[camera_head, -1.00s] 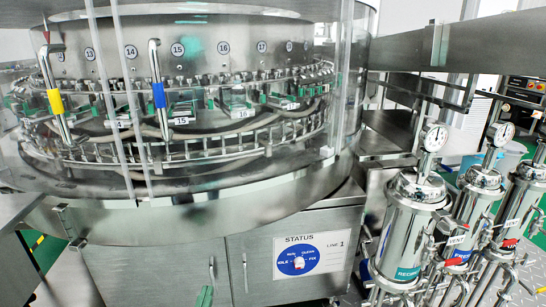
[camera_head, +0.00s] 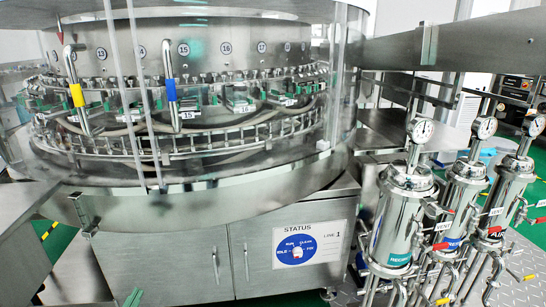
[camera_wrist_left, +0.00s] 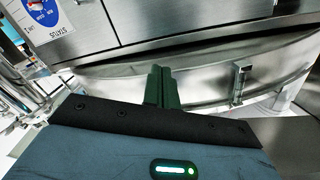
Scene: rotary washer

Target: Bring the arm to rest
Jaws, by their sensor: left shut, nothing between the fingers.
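My left gripper (camera_head: 133,298) shows only as a dark green tip at the bottom edge of the head view, in front of the washer's lower cabinet. In the left wrist view its two green fingers (camera_wrist_left: 158,88) are together with nothing between them. They point toward the steel cabinet and the curved rim of the washer. The rest of my left arm is not visible in the head view. My right gripper is in neither view.
The round steel washer (camera_head: 200,205) has upright handles with a yellow band (camera_head: 77,96) and a blue band (camera_head: 172,92). A status dial (camera_head: 297,250) is on the cabinet. Steel filter housings (camera_head: 398,215) with gauges stand at the right, above a metal floor plate.

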